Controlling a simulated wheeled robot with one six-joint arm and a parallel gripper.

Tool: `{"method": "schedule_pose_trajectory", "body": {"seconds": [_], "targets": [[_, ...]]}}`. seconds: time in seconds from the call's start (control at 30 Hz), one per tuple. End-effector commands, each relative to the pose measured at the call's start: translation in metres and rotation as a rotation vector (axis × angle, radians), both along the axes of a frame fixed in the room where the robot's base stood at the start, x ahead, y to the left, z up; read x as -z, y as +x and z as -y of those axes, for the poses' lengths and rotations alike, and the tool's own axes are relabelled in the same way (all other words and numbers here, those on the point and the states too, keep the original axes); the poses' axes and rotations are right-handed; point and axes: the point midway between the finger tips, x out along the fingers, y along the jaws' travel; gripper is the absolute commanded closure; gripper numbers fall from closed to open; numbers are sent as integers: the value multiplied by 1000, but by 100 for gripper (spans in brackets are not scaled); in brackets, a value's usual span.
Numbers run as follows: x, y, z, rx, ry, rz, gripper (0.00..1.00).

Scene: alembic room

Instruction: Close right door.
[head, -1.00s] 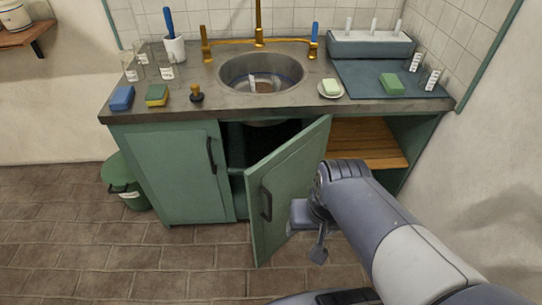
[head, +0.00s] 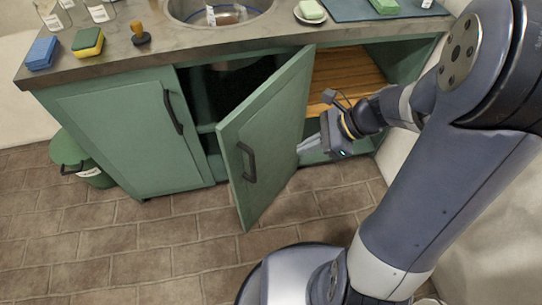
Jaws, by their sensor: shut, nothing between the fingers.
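The right door (head: 268,140) is a green cabinet door with a dark handle (head: 247,163). It stands open, swung out from the sink cabinet, its handle side towards the lower left and its far edge near the middle of the cabinet. My gripper (head: 302,146) is shut and empty, just right of the door, on the side away from the handle. The fingertips point left towards the door; I cannot tell whether they touch it. The left door (head: 125,145), with its own dark handle (head: 173,113), is closed.
The counter (head: 150,62) carries sponges (head: 88,42), a sink (head: 217,14) and a soap dish (head: 309,14). A green bin (head: 82,160) stands at left. The brick floor (head: 120,245) before the cabinet is clear.

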Motion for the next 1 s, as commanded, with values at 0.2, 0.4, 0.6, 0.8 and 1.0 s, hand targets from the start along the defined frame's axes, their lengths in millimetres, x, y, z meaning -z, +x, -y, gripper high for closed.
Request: {"method": "schedule_pose_trajectory", "body": {"seconds": [0.2,0.4,0.6,0.8,1.0], "targets": [[38,-1,-34,-8,-1,-2,100],[63,0,-64,-8,-2,1,100],[59,1,-87,-7,-3,3,100],[59,2,-97,-5,-3,2,100],[58,2,-98,-4,-3,2,100]]}}
